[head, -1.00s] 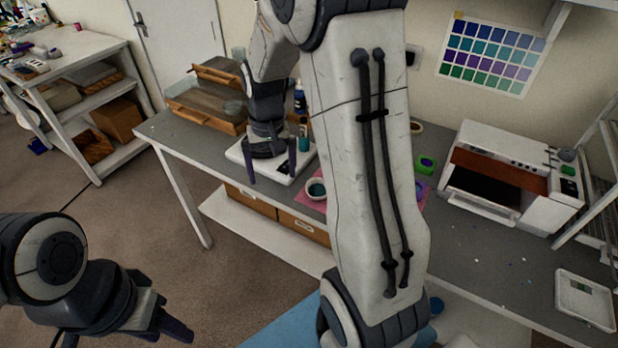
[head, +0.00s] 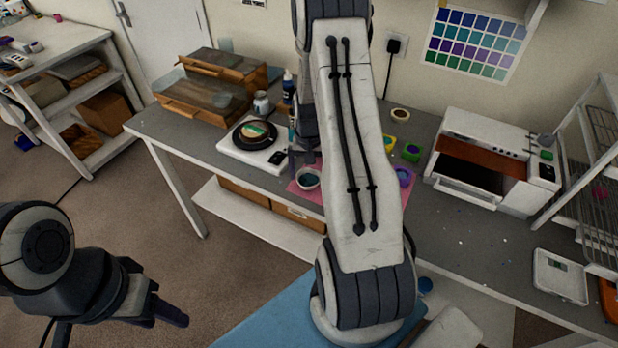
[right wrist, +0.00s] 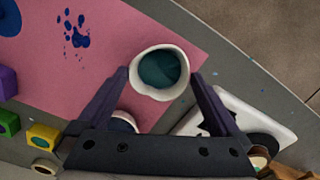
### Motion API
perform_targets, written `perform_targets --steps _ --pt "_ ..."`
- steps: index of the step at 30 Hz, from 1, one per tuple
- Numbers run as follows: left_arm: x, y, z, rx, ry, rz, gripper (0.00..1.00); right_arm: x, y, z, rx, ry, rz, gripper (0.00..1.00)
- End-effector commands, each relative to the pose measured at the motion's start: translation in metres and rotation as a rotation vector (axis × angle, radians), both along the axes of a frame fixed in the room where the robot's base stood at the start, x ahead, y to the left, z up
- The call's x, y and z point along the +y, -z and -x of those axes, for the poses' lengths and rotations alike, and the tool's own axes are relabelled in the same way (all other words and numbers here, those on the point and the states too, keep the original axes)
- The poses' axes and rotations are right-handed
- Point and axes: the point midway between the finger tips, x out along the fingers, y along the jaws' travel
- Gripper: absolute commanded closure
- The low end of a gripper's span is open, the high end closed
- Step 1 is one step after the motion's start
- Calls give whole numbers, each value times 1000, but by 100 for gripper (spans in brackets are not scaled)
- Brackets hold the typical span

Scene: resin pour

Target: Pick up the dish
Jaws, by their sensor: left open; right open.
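The dish, probably the small white bowl (head: 307,178) with teal liquid in it, sits on the pink mat (head: 322,193) near the front edge of the grey bench. In the right wrist view, the bowl (right wrist: 160,72) is centred between the tips of my right gripper (right wrist: 160,80). Those fingers are open, one on each side; I cannot tell whether they touch it. In the head view my right gripper is mostly hidden behind my forearm, just above the bowl. My left gripper (head: 166,316) is open and empty, over the floor at lower left.
A white plate-like device (head: 232,146) with a black round pan (head: 254,133) stands left of the bowl. Wooden trays (head: 203,100) and bottles are behind. Yellow, green and purple pieces lie right of my forearm. A white oven (head: 480,160) stands further right.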

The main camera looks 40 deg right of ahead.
Motion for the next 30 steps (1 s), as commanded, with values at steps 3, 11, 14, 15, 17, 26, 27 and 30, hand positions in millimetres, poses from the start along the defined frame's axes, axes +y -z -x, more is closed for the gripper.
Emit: perform_targets --steps 3,11,14,15,17,26,27,30 --pt "0 -7 0 0 0 0 50 1 14 1 3 0 -1 0" --pt "0 -7 0 0 -1 0 50 0 23 0 -1 0 1 0" --pt "0 -7 0 0 -1 0 50 0 23 0 -1 0 1 8" --pt "0 -7 0 0 -1 0 50 0 23 0 -1 0 1 23" --pt "0 -7 0 0 0 0 50 0 22 0 -1 0 1 46" --pt "0 -7 0 0 0 0 50 0 22 0 -1 0 1 65" --pt "0 -6 0 0 0 0 50 0 21 0 -1 0 1 65" --pt "0 -4 0 0 0 0 50 0 16 -1 -3 0 1 65"
